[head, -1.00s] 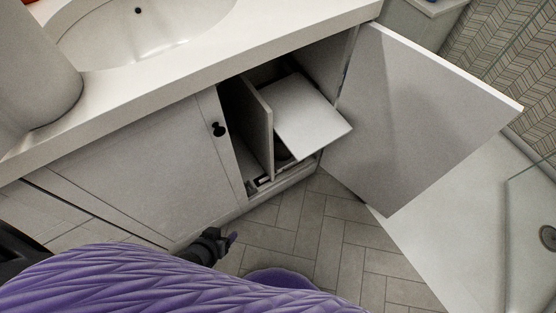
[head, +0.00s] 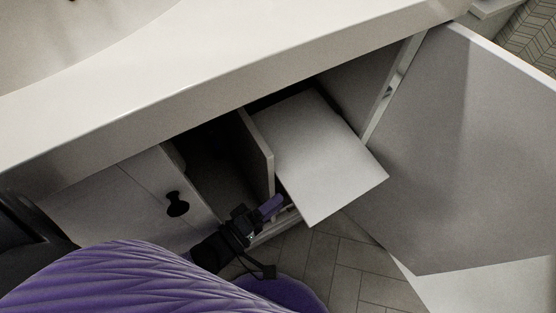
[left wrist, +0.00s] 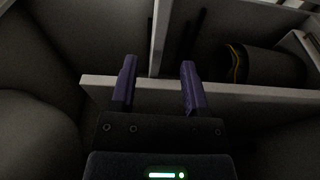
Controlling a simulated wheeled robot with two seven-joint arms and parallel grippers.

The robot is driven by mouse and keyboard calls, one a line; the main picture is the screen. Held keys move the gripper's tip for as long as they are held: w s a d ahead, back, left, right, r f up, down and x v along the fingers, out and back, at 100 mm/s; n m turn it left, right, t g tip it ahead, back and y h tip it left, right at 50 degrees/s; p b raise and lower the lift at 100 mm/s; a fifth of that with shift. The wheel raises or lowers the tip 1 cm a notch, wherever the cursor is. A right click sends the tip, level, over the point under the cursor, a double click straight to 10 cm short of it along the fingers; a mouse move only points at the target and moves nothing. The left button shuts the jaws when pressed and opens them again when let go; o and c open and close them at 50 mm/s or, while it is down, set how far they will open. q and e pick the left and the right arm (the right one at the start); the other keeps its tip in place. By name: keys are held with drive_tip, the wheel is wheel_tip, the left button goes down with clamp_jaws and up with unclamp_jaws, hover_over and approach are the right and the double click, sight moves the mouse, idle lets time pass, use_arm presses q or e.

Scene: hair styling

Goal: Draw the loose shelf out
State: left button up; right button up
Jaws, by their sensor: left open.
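The loose shelf (head: 318,155) is a flat pale board in the right part of the open cabinet. Its front end juts out past the cabinet front, askew. My left gripper (head: 268,207) is open and empty, below and left of the shelf's front corner, close to the upright divider (head: 258,152). In the left wrist view its two purple fingers (left wrist: 158,88) are apart, with pale board edges close beyond them. I cannot tell there which edge is the shelf's. My right gripper is not in view.
The open cabinet door (head: 455,150) stands to the right of the shelf. The countertop (head: 200,85) overhangs the opening. A closed door with a black knob (head: 177,204) is at left. A dark item with a yellow rim (left wrist: 265,65) shows in the left wrist view. Tiled floor (head: 345,265) lies below.

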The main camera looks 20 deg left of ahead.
sight(300, 184)
use_arm(q)
drive_tip(key=b+x, duration=0.2)
drive_tip(key=x, duration=0.4)
drive_tip(key=shift+w+d, duration=0.25)
drive_tip(key=shift+w, duration=0.05)
drive_tip(key=shift+w+d+r, duration=0.15)
drive_tip(key=shift+w, duration=0.1)
clamp_jaws()
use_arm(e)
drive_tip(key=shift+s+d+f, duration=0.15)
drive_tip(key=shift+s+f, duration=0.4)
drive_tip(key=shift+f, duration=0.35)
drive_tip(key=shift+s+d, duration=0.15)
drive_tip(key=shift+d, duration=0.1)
